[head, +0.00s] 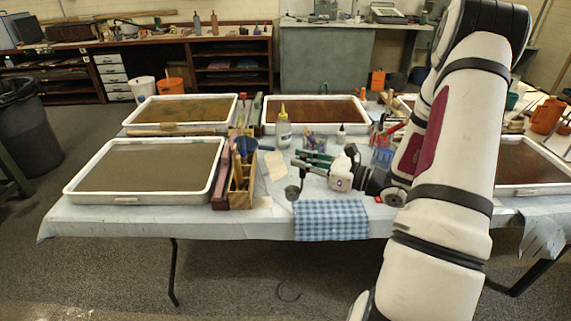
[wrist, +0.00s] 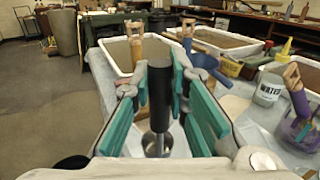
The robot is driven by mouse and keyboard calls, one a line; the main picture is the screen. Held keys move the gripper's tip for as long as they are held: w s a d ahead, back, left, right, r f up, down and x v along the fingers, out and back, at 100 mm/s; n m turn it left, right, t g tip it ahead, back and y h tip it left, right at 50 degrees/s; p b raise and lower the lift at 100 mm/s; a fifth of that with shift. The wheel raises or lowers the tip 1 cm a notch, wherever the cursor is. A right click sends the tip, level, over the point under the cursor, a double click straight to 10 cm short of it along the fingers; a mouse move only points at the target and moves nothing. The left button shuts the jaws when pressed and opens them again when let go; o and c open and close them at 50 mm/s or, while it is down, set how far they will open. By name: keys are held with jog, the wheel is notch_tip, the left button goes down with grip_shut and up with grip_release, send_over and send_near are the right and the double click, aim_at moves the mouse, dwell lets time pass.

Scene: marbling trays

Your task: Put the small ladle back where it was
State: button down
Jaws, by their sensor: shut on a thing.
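The small ladle has a black handle (wrist: 160,92), a thin metal stem and a round metal cup (wrist: 156,145). My gripper (wrist: 158,82) has green finger pads closed on the handle, one on each side. The ladle hangs about upright, cup down. In the head view my gripper (head: 312,160) reaches left from the arm over the front middle of the table, and the ladle's cup (head: 292,193) shows below it, just left of the blue checked cloth (head: 331,220). I cannot tell whether the cup touches the table.
A wooden caddy (head: 241,180) with tools and a grey-filled tray (head: 70,190) stand to the left. A paper sheet (head: 274,165) lies near the ladle. My arm hides part of the right side.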

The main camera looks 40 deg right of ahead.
jog(key=w+d+f, duration=0.4)
jog(key=w, duration=0.6)
jog(key=shift+w+d+f+b, duration=0.15)
jog(key=shift+f+b, duration=0.1)
jog(key=shift+b, duration=0.2)
jog(key=shift+f, duration=0.2)
jog(key=c, duration=1.6)
grip_release()
jog(key=shift+o, duration=0.2)
jog(key=shift+r, duration=0.1)
